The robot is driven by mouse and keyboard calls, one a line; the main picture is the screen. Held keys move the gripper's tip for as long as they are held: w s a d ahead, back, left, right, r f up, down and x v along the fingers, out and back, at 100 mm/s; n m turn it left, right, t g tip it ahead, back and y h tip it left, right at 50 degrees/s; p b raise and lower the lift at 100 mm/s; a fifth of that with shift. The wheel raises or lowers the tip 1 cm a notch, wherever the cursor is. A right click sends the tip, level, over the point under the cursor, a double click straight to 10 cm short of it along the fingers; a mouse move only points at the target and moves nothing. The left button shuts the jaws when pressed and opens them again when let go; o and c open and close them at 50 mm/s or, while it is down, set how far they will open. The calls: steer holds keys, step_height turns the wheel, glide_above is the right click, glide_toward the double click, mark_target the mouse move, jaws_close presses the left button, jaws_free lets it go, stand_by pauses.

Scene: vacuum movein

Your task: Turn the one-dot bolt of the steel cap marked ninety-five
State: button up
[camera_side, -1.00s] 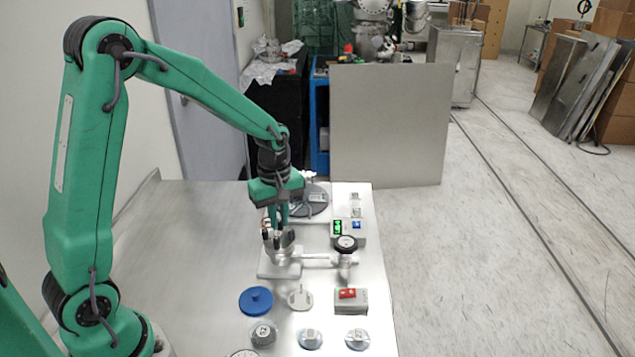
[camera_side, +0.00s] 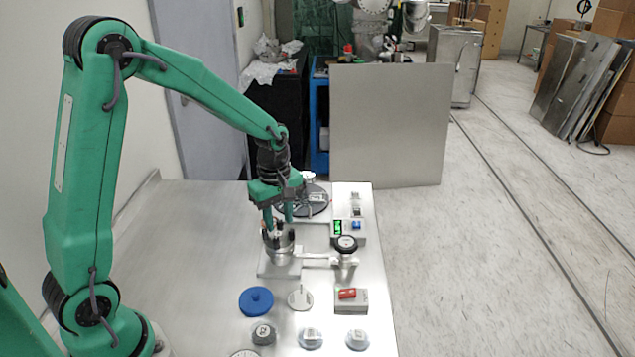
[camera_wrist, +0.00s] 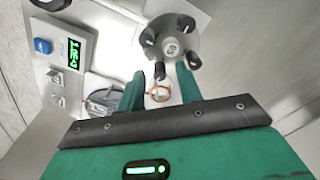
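The steel cap (camera_wrist: 171,48) sits on the round steel chamber (camera_side: 280,256) and carries a small numbered label, too blurred to read surely. Several black-headed bolts (camera_wrist: 186,22) stand around its rim; I cannot make out their dot marks. My gripper (camera_side: 277,221) points down over the cap. In the wrist view its green fingers (camera_wrist: 161,82) are apart, with a black bolt head (camera_wrist: 159,71) between their tips. I see no finger touching it. My fingers partly hide the cap in the side view.
A black-rimmed gauge (camera_side: 346,243) is joined by a pipe right of the chamber. A box with a green display (camera_side: 337,227) stands behind it. A blue disc (camera_side: 256,300), pale disc (camera_side: 299,297), red-switch box (camera_side: 350,300) and several loose caps (camera_side: 310,338) lie in front. The table's left is clear.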

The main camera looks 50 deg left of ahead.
mark_target(277, 238)
steer(key=shift+r, duration=0.15)
steer(key=shift+s+r, duration=0.1)
steer(key=shift+r, duration=3.7)
steer(key=d+m+g, duration=0.1)
steer(key=m, duration=0.4)
steer(key=d+m+g, duration=0.2)
steer(key=m, duration=0.4)
steer(key=d+m+g, duration=0.1)
steer(key=m, duration=0.4)
steer(key=shift+s+d+f+m+g, duration=0.2)
steer(key=shift+f+m+g, duration=0.2)
steer(key=shift+x, duration=3.9)
